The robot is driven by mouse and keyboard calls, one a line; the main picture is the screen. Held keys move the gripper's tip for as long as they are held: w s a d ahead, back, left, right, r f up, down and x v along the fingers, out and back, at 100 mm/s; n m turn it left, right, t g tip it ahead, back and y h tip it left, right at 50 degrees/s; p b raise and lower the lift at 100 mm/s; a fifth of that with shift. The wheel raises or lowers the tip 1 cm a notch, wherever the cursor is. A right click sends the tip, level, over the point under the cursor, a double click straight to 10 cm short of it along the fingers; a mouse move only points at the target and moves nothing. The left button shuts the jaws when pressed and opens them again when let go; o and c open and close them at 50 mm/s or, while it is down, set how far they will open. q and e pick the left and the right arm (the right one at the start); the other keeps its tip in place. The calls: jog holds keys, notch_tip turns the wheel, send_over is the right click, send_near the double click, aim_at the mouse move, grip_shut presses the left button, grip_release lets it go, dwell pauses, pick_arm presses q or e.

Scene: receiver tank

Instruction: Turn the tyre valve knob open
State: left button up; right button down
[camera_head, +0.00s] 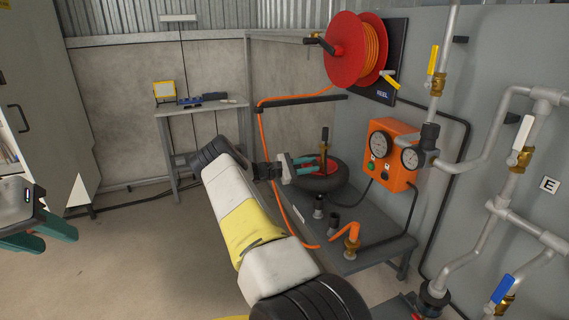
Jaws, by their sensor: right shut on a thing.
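The black tyre (338,178) lies flat on the low grey bench in the middle of the head view. Its valve, with an upright brass stem (324,137) and a red part below, stands at the tyre's centre. My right gripper (316,164) reaches in over the tyre, its green fingers shut on the tyre valve knob. The fingers mostly hide the knob, so its turn angle cannot be told. My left gripper (42,240) is at the far left, away from the tyre, its green fingers apart and empty.
An orange gauge box (392,155), a red hose reel (347,50) and grey pipes with yellow, white and blue valve handles are on the wall at right. Black fittings and an orange hose (278,175) are near the tyre. A small table (200,107) stands behind.

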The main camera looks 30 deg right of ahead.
jog(key=shift+n, duration=2.2)
jog(key=c, duration=1.1)
grip_release()
jog(key=shift+w+a+f, duration=0.1)
jog(key=shift+w+a, duration=0.1)
jog(key=shift+a, duration=1.1)
jog(key=shift+w+a+r, duration=0.1)
jog(key=shift+w+a, duration=0.1)
jog(key=shift+a, duration=1.05)
jog(key=shift+w+a+f, duration=0.1)
jog(key=shift+w+a, duration=0.1)
jog(key=shift+a, duration=1.1)
